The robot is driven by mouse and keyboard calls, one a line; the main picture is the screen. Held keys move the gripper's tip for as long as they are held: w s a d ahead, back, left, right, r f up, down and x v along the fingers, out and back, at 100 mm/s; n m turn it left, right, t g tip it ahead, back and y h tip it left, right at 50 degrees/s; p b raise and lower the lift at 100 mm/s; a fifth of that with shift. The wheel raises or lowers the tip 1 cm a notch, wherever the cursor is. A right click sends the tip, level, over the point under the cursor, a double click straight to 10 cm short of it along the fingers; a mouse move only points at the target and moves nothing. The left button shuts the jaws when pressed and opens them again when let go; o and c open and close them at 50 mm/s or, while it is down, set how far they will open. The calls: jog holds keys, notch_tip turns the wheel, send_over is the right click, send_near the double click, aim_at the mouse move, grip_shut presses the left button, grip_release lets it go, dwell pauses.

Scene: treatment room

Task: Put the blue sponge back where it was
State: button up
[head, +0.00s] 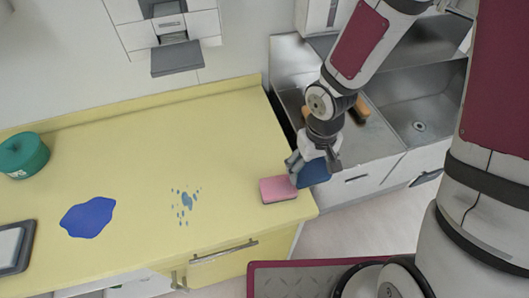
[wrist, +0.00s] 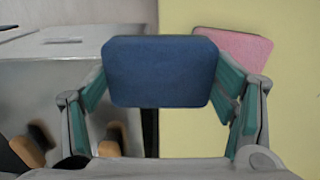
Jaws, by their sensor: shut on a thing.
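The blue sponge (wrist: 160,72) is held between the two fingers of my gripper (wrist: 160,95) in the wrist view. In the head view the blue sponge (head: 314,174) shows at the tip of my gripper (head: 308,168), by the right edge of the yellow counter. A pink sponge (head: 278,189) lies on the counter close to its right end, just left of the blue one. It also shows in the wrist view (wrist: 240,48), partly hidden behind the blue sponge and a finger. I cannot tell the exact height of the blue sponge.
The yellow counter (head: 135,170) has a dark blue stain (head: 88,217) and small blue splashes (head: 185,203). A green round container (head: 23,155) and a grey tray (head: 14,268) are at the left. A metal sink (head: 425,105) stands at the right, with orange-brown brushes (wrist: 28,150) there.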

jog(key=shift+a, duration=0.2)
send_over(265, 154)
jog(key=shift+s+d+f+p, duration=0.1)
jog(key=shift+s+f+p, duration=0.05)
jog(key=shift+f+p, duration=0.15)
jog(key=shift+s+d+f+p, duration=0.1)
jog(key=shift+f+p, duration=0.05)
jog(key=shift+f, duration=0.25)
jog(key=shift+w+a+f, duration=0.2)
jog(key=shift+w+a, duration=0.05)
jog(key=shift+f+p, duration=0.45)
jog(key=shift+f, duration=1.15)
jog(key=shift+f, duration=0.1)
jog(key=o, duration=1)
